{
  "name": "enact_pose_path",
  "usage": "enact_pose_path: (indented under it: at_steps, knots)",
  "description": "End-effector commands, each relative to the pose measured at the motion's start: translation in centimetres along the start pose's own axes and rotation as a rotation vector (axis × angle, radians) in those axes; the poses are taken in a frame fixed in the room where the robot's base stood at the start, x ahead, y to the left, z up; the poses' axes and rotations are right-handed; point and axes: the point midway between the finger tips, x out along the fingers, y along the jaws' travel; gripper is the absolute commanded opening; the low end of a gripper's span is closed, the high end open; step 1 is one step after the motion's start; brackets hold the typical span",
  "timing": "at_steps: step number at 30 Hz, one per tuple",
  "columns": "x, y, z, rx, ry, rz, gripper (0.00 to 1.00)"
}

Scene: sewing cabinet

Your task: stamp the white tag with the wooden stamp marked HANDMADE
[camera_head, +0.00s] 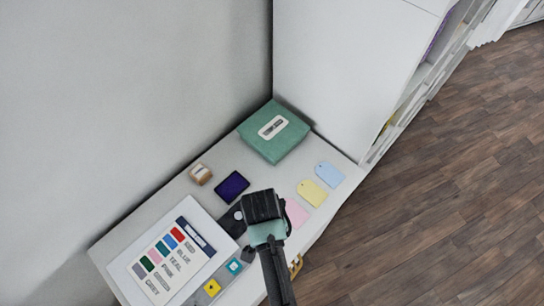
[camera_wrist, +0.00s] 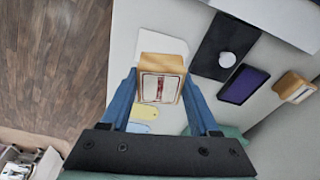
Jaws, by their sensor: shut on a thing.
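My gripper (camera_wrist: 160,88) has blue fingers shut on a wooden stamp (camera_wrist: 161,66) in the wrist view. The stamp's pale label carries red and dark marks too small to read, so I cannot tell whether it says HANDMADE. In the head view my wrist (camera_head: 263,205) hides the fingers and the held stamp. A second wooden stamp (camera_head: 200,174) stands on the table beside a purple ink pad (camera_head: 232,186); both also show right of my gripper in the wrist view.
Pink (camera_head: 297,213), yellow (camera_head: 313,192) and blue (camera_head: 329,174) tags lie along the right edge. A teal box (camera_head: 275,148) sits at the back. A black rectangle (camera_wrist: 212,52) with a white disc lies near my gripper. A colour chart (camera_head: 130,264) covers the front left.

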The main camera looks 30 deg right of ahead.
Motion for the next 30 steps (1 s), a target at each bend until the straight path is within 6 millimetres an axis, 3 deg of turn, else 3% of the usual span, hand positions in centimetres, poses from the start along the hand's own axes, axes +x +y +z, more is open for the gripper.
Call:
enact_pose_path:
  at_steps: [11,30]
  knots:
    - [1.0,0.4,-0.1,0.046,0.004,0.005,0.06]
    - [4.6,0.4,0.5,0.043,0.003,0.005,0.06]
